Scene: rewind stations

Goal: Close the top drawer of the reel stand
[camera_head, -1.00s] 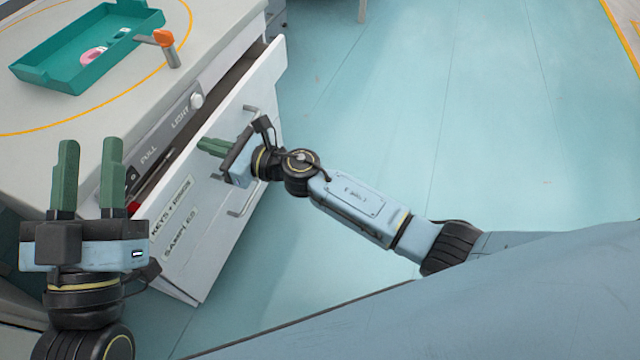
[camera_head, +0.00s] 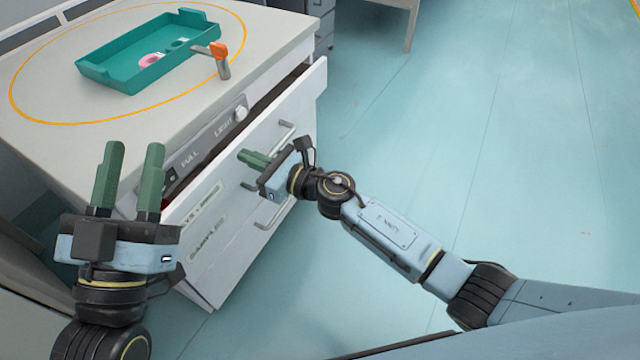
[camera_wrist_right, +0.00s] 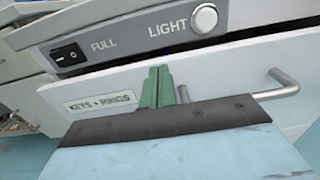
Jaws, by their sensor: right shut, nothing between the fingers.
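The reel stand (camera_head: 60,145) is a light grey cabinet. Its top drawer (camera_head: 308,90) is partly open, with a dark gap behind its white front. In the right wrist view the top drawer front (camera_wrist_right: 215,82) shows the label "KEYS + RINGS" and a bar handle (camera_wrist_right: 277,86). My right gripper (camera_head: 245,157) is shut and empty. Its fingertips (camera_wrist_right: 160,70) are at the drawer front, between label and handle; I cannot tell whether they touch. My left gripper (camera_head: 136,147) is open and empty, raised in front of the stand's near left end, hiding part of the drawer.
A teal tray (camera_head: 95,72) with a pink item stands on the stand's top, beside an orange-tipped post (camera_head: 220,58). A lower drawer handle (camera_head: 275,208) sticks out below the right gripper. The floor (camera_head: 480,110) to the right is clear.

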